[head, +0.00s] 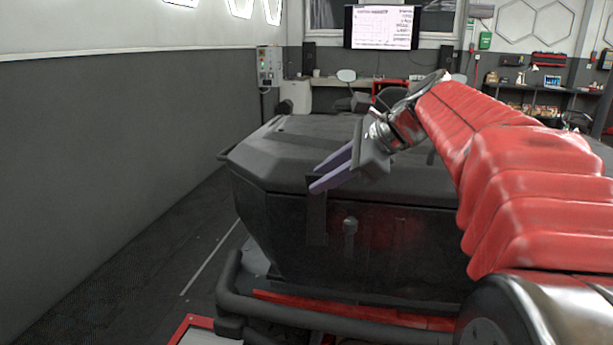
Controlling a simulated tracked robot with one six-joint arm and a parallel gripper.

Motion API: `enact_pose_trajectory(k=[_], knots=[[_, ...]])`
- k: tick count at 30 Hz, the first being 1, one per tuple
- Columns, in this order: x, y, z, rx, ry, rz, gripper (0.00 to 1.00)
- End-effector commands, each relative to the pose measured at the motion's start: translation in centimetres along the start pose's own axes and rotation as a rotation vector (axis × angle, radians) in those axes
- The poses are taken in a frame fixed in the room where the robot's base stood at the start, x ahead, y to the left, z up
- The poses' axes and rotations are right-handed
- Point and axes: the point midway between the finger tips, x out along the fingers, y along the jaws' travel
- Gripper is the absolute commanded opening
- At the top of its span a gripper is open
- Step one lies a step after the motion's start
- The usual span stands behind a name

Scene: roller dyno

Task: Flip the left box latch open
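A large black box (280,215) with a dark lid (275,160) fills the middle of the head view. On its front, near the left corner, a dark vertical strip (316,215) looks like the left latch; it is too dark to tell whether it is flipped open. My gripper (314,180), with two purple fingers, reaches in from the right. Its fingertips appear at the top of this strip, near the lid edge; I cannot tell whether they touch. The fingers are apart, with nothing visible between them. The gripper covers part of the lid and front edge.
A small grey knob-like part (350,226) is on the box front, right of the strip. A black tubular bar (300,313) runs below the box. A grey wall (110,160) stands at left, with clear floor (150,290) beside it. A desk stands behind.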

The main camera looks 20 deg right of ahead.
Motion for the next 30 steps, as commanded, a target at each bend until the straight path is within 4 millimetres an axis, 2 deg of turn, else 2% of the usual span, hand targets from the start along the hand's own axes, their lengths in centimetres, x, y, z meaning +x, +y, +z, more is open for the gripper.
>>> enact_pose_trajectory(k=[1,12,30], knots=[[-0.01,-0.01,-0.01,0.0,0.0,0.0,0.25],[-0.03,-0.01,-0.02,0.0,0.0,0.0,0.0],[-0.04,0.02,-0.02,0.001,0.0,0.001,0.0]])
